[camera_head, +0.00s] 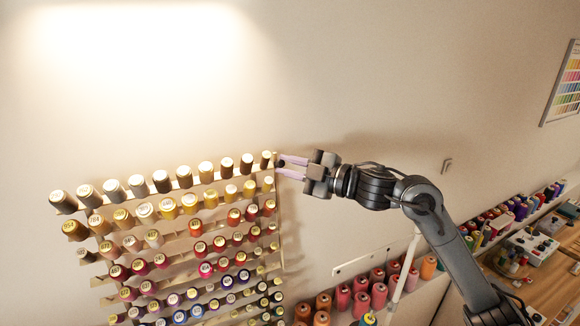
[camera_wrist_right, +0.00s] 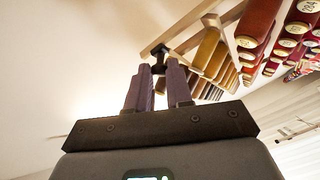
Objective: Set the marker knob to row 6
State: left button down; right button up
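The thread rack (camera_head: 277,215) stands against the wall at the left in the head view, with rows of spools on its pegs. A small black knob (camera_head: 282,163) shows at the top of the rack's right edge, level with the top row; it also shows in the right wrist view (camera_wrist_right: 159,50). My right gripper (camera_head: 281,166) comes in from the right with its two purple fingers apart. In the right wrist view its fingertips (camera_wrist_right: 159,66) lie to either side of the knob's near end. I cannot tell whether they touch it. My left gripper is not in view.
Spools (camera_head: 226,163) fill the rack right beside my right fingertips. A wall shelf with more spools (camera_head: 361,303) is at the lower middle. A wooden table (camera_head: 550,290) with small items is at the right. The wall above is bare.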

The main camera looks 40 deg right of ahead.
grip_shut()
jog(key=f+b, duration=0.3)
jog(key=f, duration=0.1)
jog(key=shift+s+f, duration=0.2)
jog(key=o, duration=0.7)
grip_release()
jog(key=shift+s+b, duration=0.1)
jog(key=shift+b, duration=0.2)
